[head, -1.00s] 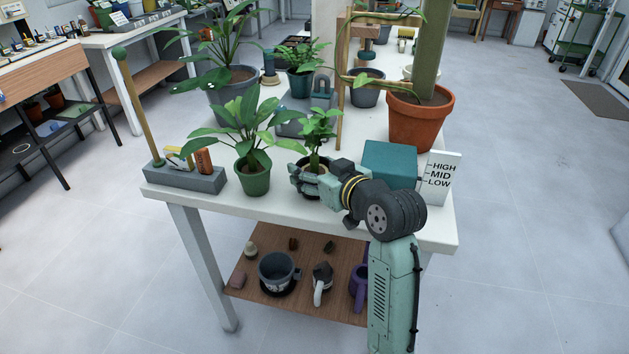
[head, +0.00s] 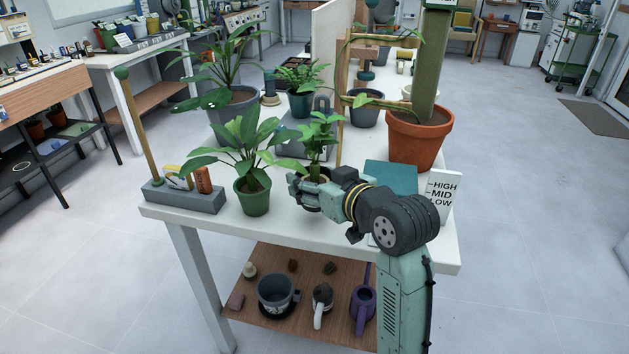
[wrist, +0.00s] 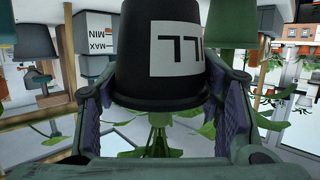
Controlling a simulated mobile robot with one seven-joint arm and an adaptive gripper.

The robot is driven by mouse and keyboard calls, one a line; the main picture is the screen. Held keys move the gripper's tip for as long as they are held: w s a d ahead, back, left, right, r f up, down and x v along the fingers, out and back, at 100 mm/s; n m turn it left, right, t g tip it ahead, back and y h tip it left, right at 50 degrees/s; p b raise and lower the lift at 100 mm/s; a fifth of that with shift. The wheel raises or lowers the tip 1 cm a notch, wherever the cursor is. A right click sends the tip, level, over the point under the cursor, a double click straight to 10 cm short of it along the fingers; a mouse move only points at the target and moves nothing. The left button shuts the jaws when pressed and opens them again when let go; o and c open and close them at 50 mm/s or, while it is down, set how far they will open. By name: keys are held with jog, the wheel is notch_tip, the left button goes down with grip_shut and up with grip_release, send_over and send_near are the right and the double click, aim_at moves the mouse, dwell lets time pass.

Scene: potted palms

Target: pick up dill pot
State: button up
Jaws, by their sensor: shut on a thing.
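The dill pot is a dark pot with a white label (wrist: 180,50), seen upside down in the wrist view. Only part of the lettering shows, and it fits DILL. Its leafy green plant (head: 320,135) stands upright in the head view. My gripper (head: 308,188) is shut on the pot, with one finger (wrist: 92,105) on each side of it. The fingers hide much of the pot in the head view. The pot appears slightly above the white table (head: 290,225), but the gap beneath is hard to see.
A green potted plant (head: 252,195) stands close on the left. A grey block with tools (head: 185,197) is farther left. A teal box (head: 390,177), a HIGH-MID-LOW card (head: 442,195) and a terracotta pot (head: 418,140) stand to the right. Cups and a purple jug (head: 363,308) are below.

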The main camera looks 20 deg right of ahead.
aim_at(318, 208)
jog(key=s+a+b, duration=0.2)
jog(key=s+b, duration=0.2)
jog(key=s, duration=0.5)
jog(key=shift+a+r+b, duration=0.15)
jog(key=shift+a+b, duration=0.2)
jog(key=shift+b, duration=0.05)
